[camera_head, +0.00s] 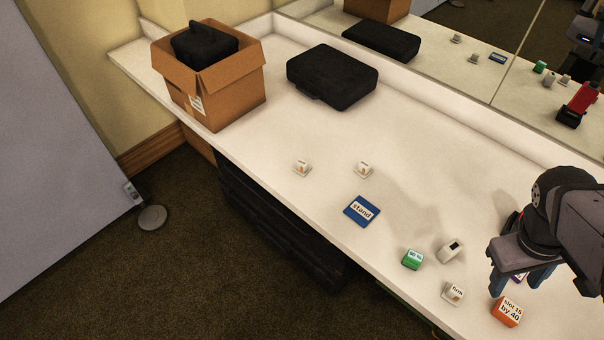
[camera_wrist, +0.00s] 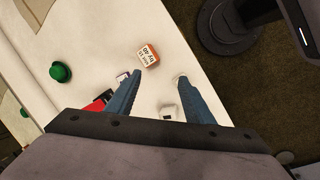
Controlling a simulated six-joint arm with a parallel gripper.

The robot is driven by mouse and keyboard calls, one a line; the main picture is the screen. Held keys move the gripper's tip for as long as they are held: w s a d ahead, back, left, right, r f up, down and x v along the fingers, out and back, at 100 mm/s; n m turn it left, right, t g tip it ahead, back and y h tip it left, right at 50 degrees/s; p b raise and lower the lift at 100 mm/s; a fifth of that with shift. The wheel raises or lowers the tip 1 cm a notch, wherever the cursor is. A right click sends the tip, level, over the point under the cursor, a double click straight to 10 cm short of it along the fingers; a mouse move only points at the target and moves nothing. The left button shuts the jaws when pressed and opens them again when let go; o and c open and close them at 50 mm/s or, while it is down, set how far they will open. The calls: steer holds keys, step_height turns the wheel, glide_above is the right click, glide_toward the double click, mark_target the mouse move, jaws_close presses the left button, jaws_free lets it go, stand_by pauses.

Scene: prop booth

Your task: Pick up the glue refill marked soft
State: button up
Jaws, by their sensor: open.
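Several small pale blocks with labels lie on the white counter. One block (camera_head: 453,291) near the front edge reads "firm". Two similar blocks, one left (camera_head: 302,168) and one right (camera_head: 363,168), sit farther back by the blue card; their labels are too small to read. I cannot make out the word "soft" on any of them. My gripper (camera_head: 519,284) is open above the counter's right side, far from those two blocks. In the wrist view its fingers (camera_wrist: 160,77) are apart, with nothing clearly held; a white object (camera_wrist: 168,111) shows between them, its label unreadable.
An orange block (camera_head: 506,312) reads "slot 15 by 40". A green block (camera_head: 412,259) and a white block with a dark face (camera_head: 450,250) lie nearby. A blue card (camera_head: 361,211) reads "stand". A carton (camera_head: 225,95) and black case (camera_head: 332,77) stand farther back, before a mirror.

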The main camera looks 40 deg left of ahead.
steer(key=w+a+f+n+t+b, duration=0.1)
steer(key=w+a+n+t+b, duration=0.3)
steer(key=a, duration=0.4)
steer(key=w+a+f+n+t+h+b, duration=0.1)
steer(key=w+a+n+b, duration=0.25)
steer(key=a+n, duration=0.45)
steer(key=w+a+f+n+t+b, duration=0.1)
steer(key=w+a+n+t+b, duration=0.25)
steer(key=a, duration=0.55)
steer(key=s+a+r+n+t+y+b, duration=0.15)
steer(key=a+n, duration=0.25)
steer(key=a, duration=0.4)
steer(key=s+a+r+n+t+y+b, duration=0.1)
steer(key=s+a+n+t+b, duration=0.15)
steer(key=a, duration=0.55)
steer(key=s+a+r+n+t+y+b, duration=0.1)
steer(key=s+a+n+t+y+b, duration=0.45)
steer(key=s+a, duration=0.75)
steer(key=n+g+p, duration=0.2)
steer(key=g, duration=0.1)
glide_toward(300, 167)
steer(key=shift+w+a+r+m+h, duration=0.3)
steer(key=shift+w+a, duration=0.15)
steer(key=shift+w, duration=0.1)
steer(key=shift+f, duration=0.35)
steer(key=shift+x, duration=3.7)
steer(key=shift+d+r, duration=0.1)
